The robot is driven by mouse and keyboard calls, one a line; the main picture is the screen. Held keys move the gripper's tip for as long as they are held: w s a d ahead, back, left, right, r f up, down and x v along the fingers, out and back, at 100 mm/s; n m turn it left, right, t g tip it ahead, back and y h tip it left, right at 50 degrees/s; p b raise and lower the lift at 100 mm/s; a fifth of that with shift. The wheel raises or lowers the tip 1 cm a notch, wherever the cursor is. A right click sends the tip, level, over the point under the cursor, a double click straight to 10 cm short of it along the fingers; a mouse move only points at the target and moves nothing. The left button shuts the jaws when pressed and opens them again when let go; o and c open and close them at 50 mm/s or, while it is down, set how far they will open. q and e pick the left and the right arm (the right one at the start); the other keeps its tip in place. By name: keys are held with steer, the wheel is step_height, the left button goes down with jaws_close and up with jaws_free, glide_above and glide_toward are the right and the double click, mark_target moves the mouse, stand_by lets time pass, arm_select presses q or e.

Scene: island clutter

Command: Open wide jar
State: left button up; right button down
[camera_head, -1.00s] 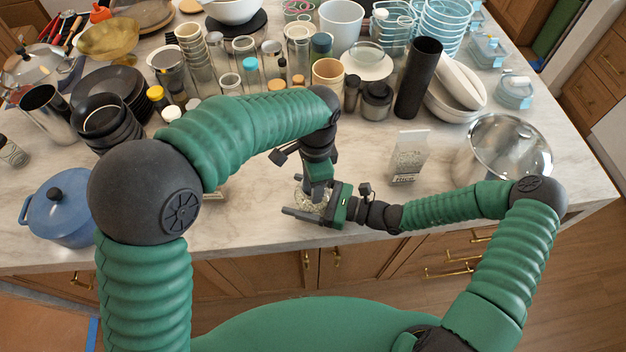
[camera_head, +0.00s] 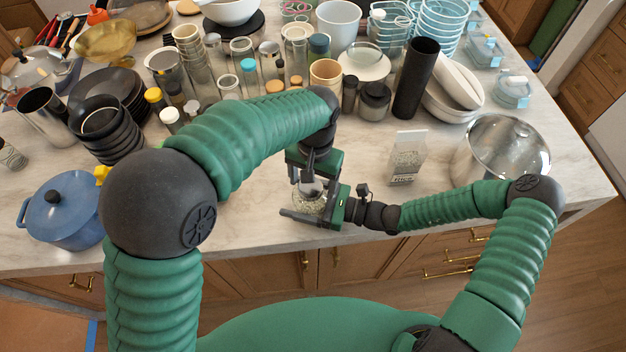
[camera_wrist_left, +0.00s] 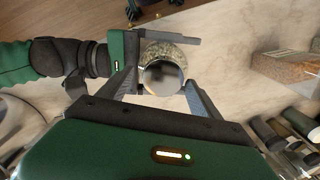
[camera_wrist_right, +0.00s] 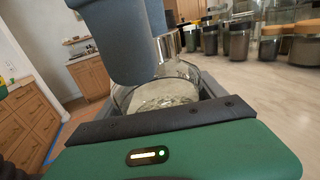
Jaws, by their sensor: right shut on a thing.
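A wide glass jar (camera_head: 308,204) with pale speckled contents stands near the counter's front edge. Its round shiny lid (camera_wrist_left: 162,78) faces the left wrist camera. My right gripper (camera_head: 316,210) is shut around the jar's body from the right; the jar's glass (camera_wrist_right: 160,94) also shows between its fingers in the right wrist view. My left gripper (camera_wrist_left: 163,92) points down above the jar, with its fingers spread on either side of the lid and small gaps visible. A left finger (camera_wrist_right: 115,40) hides part of the jar's top in the right wrist view.
A carton (camera_head: 408,158) and a large steel pot (camera_head: 503,150) stand to the right. A blue pot (camera_head: 65,210) is at the left. Many jars, cups and bowls crowd the back. The marble counter (camera_head: 250,222) is clear around the jar.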

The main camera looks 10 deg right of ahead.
arm_select(q)
steer(key=shift+o, duration=0.4)
step_height(320, 180, up, 4)
steer(key=shift+r, duration=0.25)
steer(key=r+m, duration=0.1)
steer(key=m, duration=0.1)
steer(key=r+m, duration=0.1)
steer(key=m, duration=0.1)
steer(key=r+m, duration=0.1)
steer(key=m, duration=0.2)
steer(key=shift+r, duration=0.1)
steer(key=shift+s+m, duration=0.1)
steer(key=shift+m, duration=0.2)
step_height(320, 180, down, 8)
steer(key=shift+a+r, duration=0.1)
steer(key=shift+a, duration=0.05)
